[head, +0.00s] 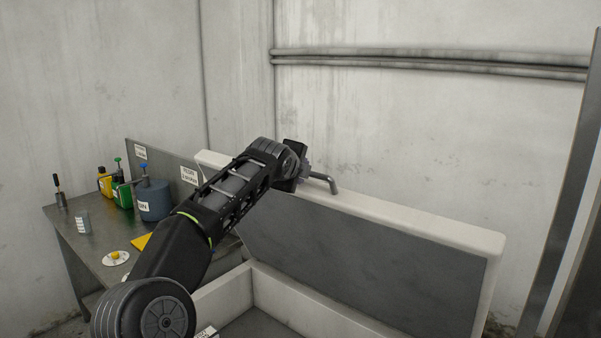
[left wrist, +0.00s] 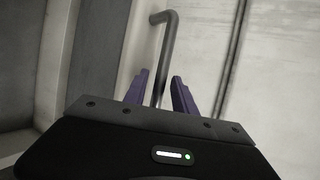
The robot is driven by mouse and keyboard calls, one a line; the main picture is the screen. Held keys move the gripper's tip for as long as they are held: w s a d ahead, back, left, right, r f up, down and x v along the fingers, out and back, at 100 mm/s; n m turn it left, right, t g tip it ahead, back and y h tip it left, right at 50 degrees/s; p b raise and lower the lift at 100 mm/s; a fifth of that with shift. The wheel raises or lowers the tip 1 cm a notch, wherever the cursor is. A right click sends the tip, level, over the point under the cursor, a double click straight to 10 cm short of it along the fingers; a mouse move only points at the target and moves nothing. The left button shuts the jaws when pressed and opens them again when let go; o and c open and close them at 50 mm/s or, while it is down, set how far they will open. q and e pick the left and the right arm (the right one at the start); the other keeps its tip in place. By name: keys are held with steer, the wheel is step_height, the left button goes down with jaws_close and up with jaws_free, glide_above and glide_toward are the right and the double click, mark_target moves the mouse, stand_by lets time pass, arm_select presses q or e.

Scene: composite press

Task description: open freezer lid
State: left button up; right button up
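The freezer lid (head: 372,255) stands raised, its grey inner panel facing me and its white rim on top. A bent metal handle (head: 325,181) sticks out at its upper edge. My left gripper (head: 303,170) is at this handle, its fingers mostly hidden by the wrist in the head view. In the left wrist view the purple fingers (left wrist: 162,88) stand on both sides of the handle (left wrist: 166,50), with small gaps visible. The freezer body (head: 285,315) is open below, showing white walls and a dark inside. My right gripper is not in view.
A metal table (head: 90,250) at left holds a blue pot (head: 153,203), a yellow bottle (head: 104,183), a green container (head: 122,194) and a small tin (head: 83,224). Pipes (head: 430,63) run along the wall behind. A metal post (head: 565,200) stands at right.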

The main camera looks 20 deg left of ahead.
arm_select(q)
steer(key=b+v, duration=0.3)
steer(key=v, duration=0.4)
steer(key=shift+s, duration=0.2)
